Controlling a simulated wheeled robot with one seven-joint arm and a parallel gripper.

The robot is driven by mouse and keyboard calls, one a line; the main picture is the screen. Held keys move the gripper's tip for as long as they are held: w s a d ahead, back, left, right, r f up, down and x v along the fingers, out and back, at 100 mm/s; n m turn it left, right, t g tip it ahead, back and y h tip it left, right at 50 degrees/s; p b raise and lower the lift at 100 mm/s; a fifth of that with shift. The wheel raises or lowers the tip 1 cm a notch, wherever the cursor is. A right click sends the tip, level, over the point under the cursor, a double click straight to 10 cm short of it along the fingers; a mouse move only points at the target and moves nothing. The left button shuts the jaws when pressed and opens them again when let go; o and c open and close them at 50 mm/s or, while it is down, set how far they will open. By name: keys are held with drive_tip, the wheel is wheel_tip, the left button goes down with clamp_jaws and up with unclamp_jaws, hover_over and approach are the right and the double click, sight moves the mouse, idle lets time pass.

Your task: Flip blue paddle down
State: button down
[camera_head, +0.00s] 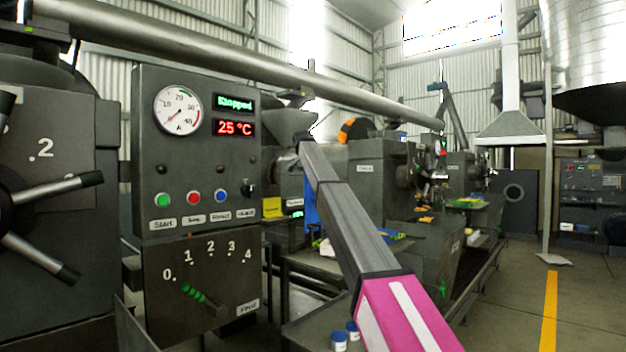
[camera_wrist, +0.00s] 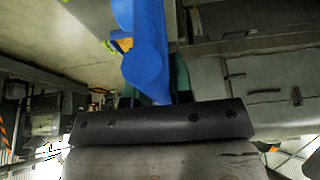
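The blue paddle (camera_wrist: 146,62) reaches from the top edge of the wrist view down to the front of my gripper (camera_wrist: 156,94). Its rounded end lies close to the dark gripper body. Dark teal finger-like parts show on both sides of it, but I cannot tell whether they touch it. In the head view a blue upright piece (camera_head: 311,204), which looks like the same paddle, shows just left of my arm, beside the machine. My arm covers part of it. My gripper's fingers cannot be made out in the head view.
A grey control panel (camera_head: 194,150) reading "Stopped" and 25 °C stands at left, with a green-handled feed lever (camera_head: 200,297) below. Blue-capped jars (camera_head: 340,340) stand low in front. A row of machines recedes at right; the floor with a yellow line (camera_head: 550,305) is clear.

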drive_tip(key=s+d+f+m+t+y, duration=0.2)
drive_tip(key=s+d+f+t+y, duration=0.35)
drive_tip(key=s+d, duration=0.55)
drive_tip(key=shift+s+d+f+m+t+y, duration=0.15)
drive_tip(key=shift+s+d+f+t+y, duration=0.75)
drive_tip(key=shift+f, duration=1.6)
drive_tip(key=shift+s+d+f+m+t+y, duration=0.2)
drive_tip(key=shift+d+f+y, duration=0.15)
drive_tip(key=shift+d+f, duration=1.6)
drive_tip(key=shift+s+d+f+m+t+y, duration=0.15)
drive_tip(key=shift+s+d+f+t+y, duration=0.5)
drive_tip(key=shift+f, duration=2.35)
drive_tip(key=shift+w, duration=0.1)
drive_tip(key=c, duration=1)
unclamp_jaws()
drive_tip(key=shift+f, duration=0.1)
drive_tip(key=shift+w, duration=0.1)
